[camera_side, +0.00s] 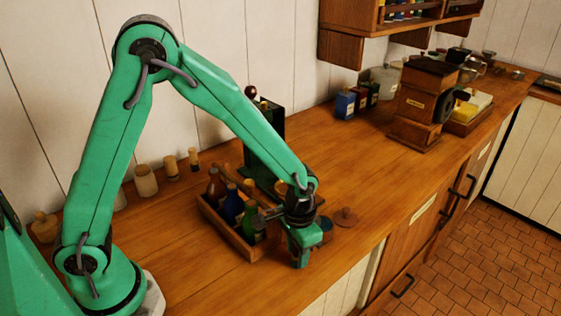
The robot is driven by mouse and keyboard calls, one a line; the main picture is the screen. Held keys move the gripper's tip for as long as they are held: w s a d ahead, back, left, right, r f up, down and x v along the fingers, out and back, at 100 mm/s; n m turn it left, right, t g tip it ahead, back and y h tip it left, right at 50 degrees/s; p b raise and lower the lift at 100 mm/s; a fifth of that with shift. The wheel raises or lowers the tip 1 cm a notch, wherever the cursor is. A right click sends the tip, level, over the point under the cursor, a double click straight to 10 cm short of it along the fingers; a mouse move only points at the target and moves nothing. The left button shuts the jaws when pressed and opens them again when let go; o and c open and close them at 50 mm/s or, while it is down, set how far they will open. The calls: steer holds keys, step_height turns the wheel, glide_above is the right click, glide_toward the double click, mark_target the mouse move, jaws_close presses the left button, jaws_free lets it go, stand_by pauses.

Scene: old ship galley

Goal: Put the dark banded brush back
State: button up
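My gripper (300,250) points down at the front of the wooden counter, just right of a wooden carrier (228,240) that holds several bottles. I cannot tell whether its fingers are open or shut, or whether they hold anything. I cannot clearly make out the dark banded brush. A small dark piece sticks out left of my gripper, over the carrier's right side, but I cannot tell whether it is the brush or part of my gripper. The carrier's right end is partly hidden by my gripper.
A tall dark green machine (268,135) stands behind the carrier. Jars (146,180) line the wall. A wooden grinder (422,103) stands farther right, with clear counter before it.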

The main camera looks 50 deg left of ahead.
steer(key=shift+o, duration=0.9)
step_height(320, 180, up, 12)
steer(key=shift+r, duration=0.15)
stand_by(0.6)
steer(key=shift+s+a+r, duration=0.2)
steer(key=shift+a+r, duration=0.15)
steer(key=shift+r, duration=0.1)
steer(key=s+a+r+n+t, duration=0.2)
steer(key=s+a+r+t, duration=0.3)
steer(key=s+a+r, duration=0.4)
steer(key=s+a, duration=0.3)
steer(key=s, duration=0.2)
steer(key=shift+a+r+n+t, duration=0.3)
steer(key=shift+a+r, duration=0.05)
steer(key=shift+r, duration=0.05)
